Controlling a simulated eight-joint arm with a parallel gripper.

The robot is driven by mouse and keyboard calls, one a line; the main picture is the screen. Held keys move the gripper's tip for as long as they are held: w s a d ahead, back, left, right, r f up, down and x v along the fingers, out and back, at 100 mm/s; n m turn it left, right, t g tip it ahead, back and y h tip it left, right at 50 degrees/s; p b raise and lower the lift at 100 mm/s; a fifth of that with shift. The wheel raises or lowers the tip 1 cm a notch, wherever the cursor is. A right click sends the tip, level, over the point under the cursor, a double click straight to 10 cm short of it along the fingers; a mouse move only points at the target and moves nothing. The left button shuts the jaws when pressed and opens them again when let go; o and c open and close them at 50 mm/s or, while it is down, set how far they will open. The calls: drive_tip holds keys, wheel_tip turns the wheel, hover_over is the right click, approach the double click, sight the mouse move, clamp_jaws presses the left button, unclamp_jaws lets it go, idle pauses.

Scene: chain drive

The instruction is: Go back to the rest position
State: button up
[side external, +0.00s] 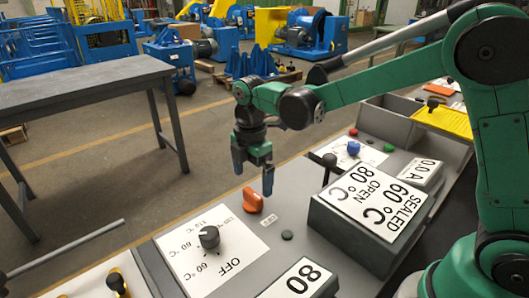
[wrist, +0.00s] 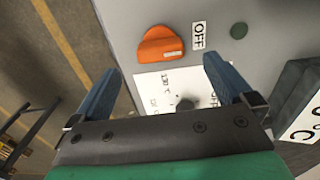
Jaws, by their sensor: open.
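My gripper (side external: 254,170) hangs from the green arm over the grey control panel (side external: 290,181), above and close to an orange knob (side external: 253,200). In the wrist view, my gripper (wrist: 160,95) shows two blue fingers spread wide with nothing between them. The orange knob also shows there (wrist: 160,44), beyond the fingers and apart from them, beside an OFF label (wrist: 199,36). A black dial (side external: 209,237) sits on a white temperature plate left of the knob in the side view.
A raised box (side external: 345,235) with SEALED and OPEN labels and a black lever (side external: 329,162) stands right of my gripper. A blue button (side external: 353,148), red button (side external: 353,132) and yellow tray (side external: 445,121) lie farther back. A grey table (side external: 85,85) stands at left, across open floor.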

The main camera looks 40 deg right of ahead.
drive_tip(key=shift+r, duration=0.5)
drive_tip(key=shift+s+d+r, duration=0.1)
drive_tip(key=shift+s+r, duration=0.05)
drive_tip(key=shift+r, duration=0.05)
drive_tip(key=shift+s+d+r+m+t, duration=0.8)
drive_tip(key=shift+s+m+t, duration=0.7)
drive_tip(key=shift+m, duration=1.55)
drive_tip(key=shift+s+d+r+m+t, duration=0.8)
drive_tip(key=shift+s+m, duration=1.2)
drive_tip(key=shift+m, duration=1)
drive_tip(key=shift+s+d+r+m+t, duration=0.75)
drive_tip(key=shift+s+m+t, duration=0.8)
drive_tip(key=shift+m, duration=1.5)
drive_tip(key=shift+s+d+f+g, duration=0.15)
drive_tip(key=shift+s+g, duration=0.05)
drive_tip(key=shift+g, duration=0.05)
